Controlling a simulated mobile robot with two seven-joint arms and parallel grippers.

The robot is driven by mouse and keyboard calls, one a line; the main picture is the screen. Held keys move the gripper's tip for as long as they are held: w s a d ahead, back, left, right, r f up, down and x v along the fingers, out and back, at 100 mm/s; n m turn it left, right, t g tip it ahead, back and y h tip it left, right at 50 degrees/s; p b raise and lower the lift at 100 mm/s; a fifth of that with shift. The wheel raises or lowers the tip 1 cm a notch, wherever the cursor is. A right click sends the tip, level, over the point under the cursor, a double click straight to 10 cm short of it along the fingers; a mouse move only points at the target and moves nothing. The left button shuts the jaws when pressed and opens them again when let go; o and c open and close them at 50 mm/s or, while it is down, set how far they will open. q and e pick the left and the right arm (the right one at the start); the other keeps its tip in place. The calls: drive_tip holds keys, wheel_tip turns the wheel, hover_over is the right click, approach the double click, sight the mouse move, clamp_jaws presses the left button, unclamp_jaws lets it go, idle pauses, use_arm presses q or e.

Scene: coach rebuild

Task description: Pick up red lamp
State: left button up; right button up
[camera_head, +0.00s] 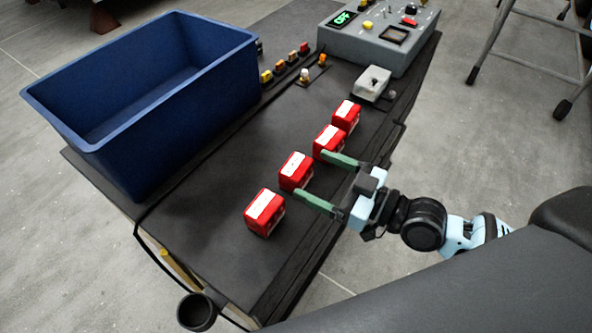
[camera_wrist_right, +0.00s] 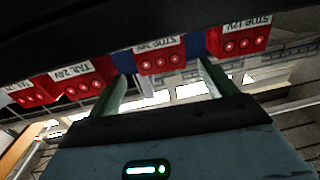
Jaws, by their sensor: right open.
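Several red lamps with white labels stand in a row on the dark bench: the nearest lamp (camera_head: 265,213), a second lamp (camera_head: 296,172), a third lamp (camera_head: 329,140) and the farthest lamp (camera_head: 346,115). My right gripper (camera_head: 311,176) is open and empty, its two green fingers pointing left toward the second lamp. In the right wrist view, a lamp (camera_wrist_right: 158,58) labelled STOP sits ahead between the fingertips (camera_wrist_right: 162,68). Other lamps show to either side there, one (camera_wrist_right: 245,40) labelled STOP 12V and one (camera_wrist_right: 75,84) labelled TAIL 24V. My left gripper is not in view.
A large blue bin (camera_head: 165,135) stands left of the lamps on the bench (camera_head: 200,235). A grey control box (camera_head: 378,45) with a green display is at the back, with a small white switch box (camera_head: 372,83) before it. Small coloured parts lie near the bin.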

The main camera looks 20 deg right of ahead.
sight(307, 172)
drive_tip(key=shift+p+x, duration=0.5)
drive_tip(key=shift+x, duration=1.7)
drive_tip(key=shift+w+a+f, duration=0.1)
drive_tip(key=shift+w+a, duration=0.05)
drive_tip(key=shift+a, duration=0.25)
drive_tip(key=shift+w+a, duration=0.1)
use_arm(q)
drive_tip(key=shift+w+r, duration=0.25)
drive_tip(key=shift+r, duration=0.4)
use_arm(e)
drive_tip(key=shift+f, duration=0.1)
drive_tip(key=shift+c, duration=0.3)
drive_tip(key=c, duration=1.1)
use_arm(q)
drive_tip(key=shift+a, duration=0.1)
use_arm(e)
drive_tip(key=shift+o, duration=0.2)
drive_tip(key=shift+r, duration=0.2)
